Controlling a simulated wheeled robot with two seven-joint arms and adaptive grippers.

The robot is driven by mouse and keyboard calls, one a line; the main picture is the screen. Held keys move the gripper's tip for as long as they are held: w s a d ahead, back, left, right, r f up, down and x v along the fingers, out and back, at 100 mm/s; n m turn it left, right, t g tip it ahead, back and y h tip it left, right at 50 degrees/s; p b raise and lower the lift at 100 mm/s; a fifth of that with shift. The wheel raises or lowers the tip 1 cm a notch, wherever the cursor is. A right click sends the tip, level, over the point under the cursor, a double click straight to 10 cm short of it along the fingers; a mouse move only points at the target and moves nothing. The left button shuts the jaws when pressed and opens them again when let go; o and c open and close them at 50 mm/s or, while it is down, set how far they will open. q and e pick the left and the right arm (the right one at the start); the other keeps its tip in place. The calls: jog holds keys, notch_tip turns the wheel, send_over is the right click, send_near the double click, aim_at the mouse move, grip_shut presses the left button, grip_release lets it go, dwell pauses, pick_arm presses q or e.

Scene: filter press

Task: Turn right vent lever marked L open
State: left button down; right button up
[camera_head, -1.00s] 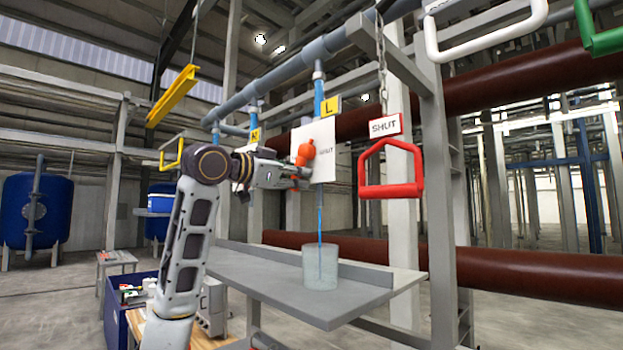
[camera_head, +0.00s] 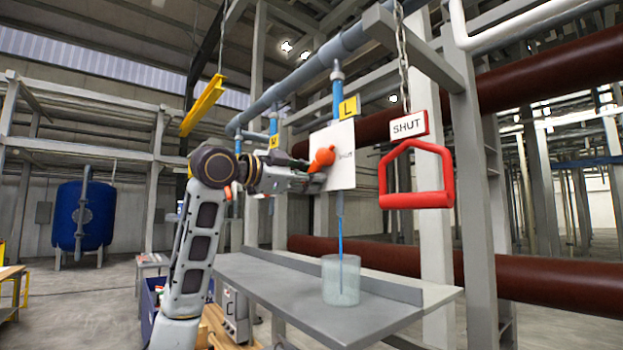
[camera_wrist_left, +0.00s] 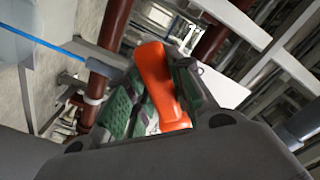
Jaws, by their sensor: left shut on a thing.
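The fingers hide part of the handle in the head view. A blue stream (camera_head: 341,230) runs from below the plate into a clear beaker (camera_head: 341,281). My right gripper is not in view.
A red pull handle (camera_head: 416,174) with a SHUT sign (camera_head: 408,126) hangs on a chain right of the lever. A second yellow tag (camera_head: 273,142) marks another vent farther left. A grey shelf (camera_head: 300,303) lies below my left gripper.

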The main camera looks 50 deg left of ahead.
pick_arm(q)
jog(key=c, duration=1.2)
grip_release()
jog(key=shift+c, duration=0.2)
jog(key=s+a, duration=0.1)
jog(key=s, duration=1.1)
